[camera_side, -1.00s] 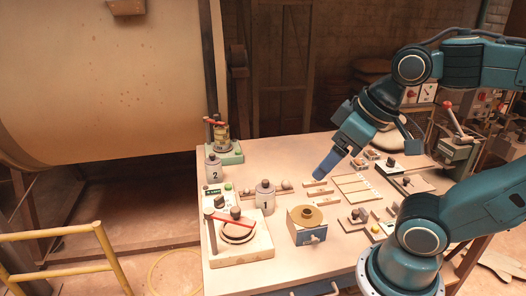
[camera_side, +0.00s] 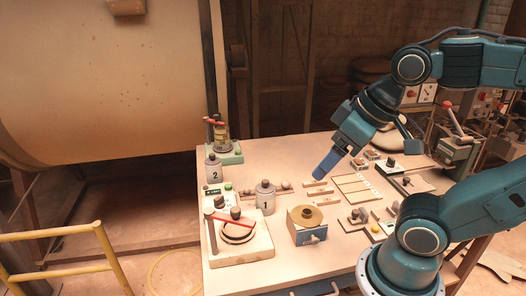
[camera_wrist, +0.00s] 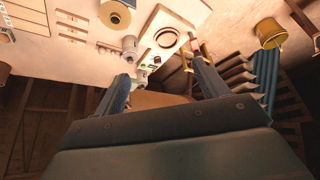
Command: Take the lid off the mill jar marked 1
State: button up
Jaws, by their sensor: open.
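The mill jar marked 1 (camera_side: 265,199) is a grey upright jar on the table, with a knobbed lid (camera_side: 265,184) on top. In the wrist view a grey jar (camera_wrist: 129,45) shows near the top; its mark cannot be read there. A similar jar marked 2 (camera_side: 213,172) stands behind and to the left. My gripper (camera_side: 324,174) is above the table, to the right of jar 1 and apart from it. In the wrist view its two blue fingers (camera_wrist: 163,82) are spread wide with nothing between them.
A press stand with a red lever (camera_side: 233,224) stands in front of jar 1. A box with a brass-coloured round top (camera_side: 306,216) is to its right. A green-based device (camera_side: 224,152) is at the back left. Small blocks and a wooden tray (camera_side: 358,187) lie on the right.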

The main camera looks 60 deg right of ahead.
jog(key=shift+o, duration=0.5)
jog(key=shift+w, duration=0.1)
jog(key=w+d+m+g, duration=0.1)
jog(key=w+d+m, duration=0.1)
jog(key=w+m, duration=0.3)
jog(key=w+d+m+g, duration=0.2)
jog(key=w+d, duration=0.1)
jog(key=w, duration=0.4)
jog(key=w+d+f+m+g, duration=0.2)
jog(key=w+d+f+m, duration=0.5)
jog(key=w, duration=0.3)
jog(key=shift+w+d+f+g, duration=0.2)
jog(key=shift+d+f+g, duration=0.1)
jog(key=shift+d+f, duration=0.55)
send_over(266, 181)
jog(key=shift+f, duration=4.2)
